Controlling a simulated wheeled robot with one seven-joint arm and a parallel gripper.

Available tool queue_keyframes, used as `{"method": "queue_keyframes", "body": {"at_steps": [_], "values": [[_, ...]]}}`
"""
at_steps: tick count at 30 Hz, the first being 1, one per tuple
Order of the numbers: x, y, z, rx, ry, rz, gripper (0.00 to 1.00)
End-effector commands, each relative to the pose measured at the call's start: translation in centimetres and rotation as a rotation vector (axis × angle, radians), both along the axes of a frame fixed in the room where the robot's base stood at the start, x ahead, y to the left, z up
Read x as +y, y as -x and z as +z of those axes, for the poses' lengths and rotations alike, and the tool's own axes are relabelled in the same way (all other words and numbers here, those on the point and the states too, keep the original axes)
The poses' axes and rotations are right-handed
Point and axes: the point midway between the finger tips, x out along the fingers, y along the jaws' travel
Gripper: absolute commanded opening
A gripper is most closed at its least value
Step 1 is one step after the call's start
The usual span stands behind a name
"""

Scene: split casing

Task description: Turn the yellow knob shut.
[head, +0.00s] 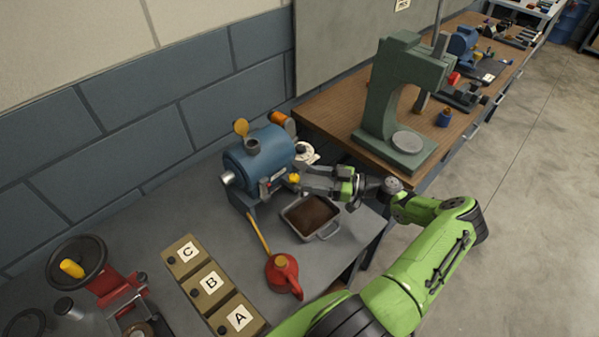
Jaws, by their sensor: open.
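A small yellow knob (293,178) sits low on the right end of the blue cylindrical casing (262,155), which stands on the grey bench near the wall. My gripper (304,178) reaches in from the right, its fingers pointing left at the knob. The fingers are apart, one farther back and one nearer, with the tips right by the knob. I cannot tell whether they touch it or how far they reach around it. A yellow round piece (241,127) also shows at the top back of the casing.
A tray of brown material (329,234) lies just below my gripper. A white round part (305,154) lies behind the fingers. A green press (398,105) stands on the wooden bench.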

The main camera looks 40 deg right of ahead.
Motion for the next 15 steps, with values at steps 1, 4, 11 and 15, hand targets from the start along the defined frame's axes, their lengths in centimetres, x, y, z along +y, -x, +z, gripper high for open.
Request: {"method": "queue_keyframes", "body": {"at_steps": [1,4,11,15], "values": [[0.9,-0.9,0.3,0.0,-0.001,0.004,0.59],[2.0,-2.2,0.2,-0.001,-0.001,0.002,0.59],[2.9,-3.2,0.0,0.001,0.001,-0.002,0.59],[2.9,-3.2,0.0,0.001,0.001,-0.002,0.59]]}}
